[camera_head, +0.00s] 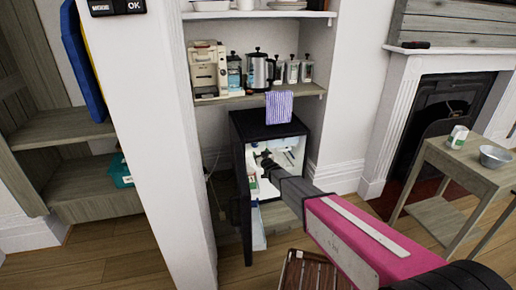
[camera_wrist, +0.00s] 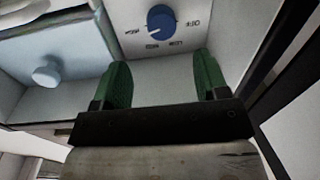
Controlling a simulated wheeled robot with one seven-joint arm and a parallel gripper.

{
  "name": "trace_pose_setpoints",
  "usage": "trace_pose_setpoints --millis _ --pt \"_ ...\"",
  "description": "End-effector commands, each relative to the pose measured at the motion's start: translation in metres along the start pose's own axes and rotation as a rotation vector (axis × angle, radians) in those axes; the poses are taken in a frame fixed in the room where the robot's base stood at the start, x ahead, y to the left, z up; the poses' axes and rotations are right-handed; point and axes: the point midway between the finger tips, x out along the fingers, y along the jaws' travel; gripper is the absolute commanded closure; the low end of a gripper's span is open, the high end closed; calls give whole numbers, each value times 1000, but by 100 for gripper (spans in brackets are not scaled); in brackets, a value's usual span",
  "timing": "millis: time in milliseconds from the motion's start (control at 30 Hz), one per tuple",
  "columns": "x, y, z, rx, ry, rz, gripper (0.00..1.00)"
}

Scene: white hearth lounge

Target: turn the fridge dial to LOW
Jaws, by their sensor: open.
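The small dark fridge (camera_head: 268,124) stands open in the alcove, its door (camera_head: 242,200) swung out to the left. My gripper (camera_head: 265,163) reaches into its lit interior. In the wrist view the blue fridge dial (camera_wrist: 160,18) sits on a white panel with HIGH, MED, LOW and OFF printed around it. The dial's pale mark seems to point to the lower left, toward the HIGH and MED side. My gripper (camera_wrist: 162,80) is open, its two green fingers apart and empty. The dial lies beyond the fingertips, between their lines, with no contact visible. The head view hides the dial.
A pale blue panel with a round knob (camera_wrist: 47,74) is left of the dial. The fridge wall is close on the right. A wooden table (camera_head: 455,165) stands right, and a slatted brown object (camera_head: 310,270) is on the floor.

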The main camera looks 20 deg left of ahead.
Motion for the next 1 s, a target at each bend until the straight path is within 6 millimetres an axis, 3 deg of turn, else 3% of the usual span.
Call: trace_pose_setpoints --millis 200,400,767,867,933,1000 --pt "44 0 2 0 -1 0 33" --pt "72 0 1 0 -1 0 33" --pt "79 0 0 0 -2 1 33" --pt "78 0 0 0 -2 1 59" --pt "78 0 0 0 -2 1 82" --pt "78 0 0 0 -2 1 82"
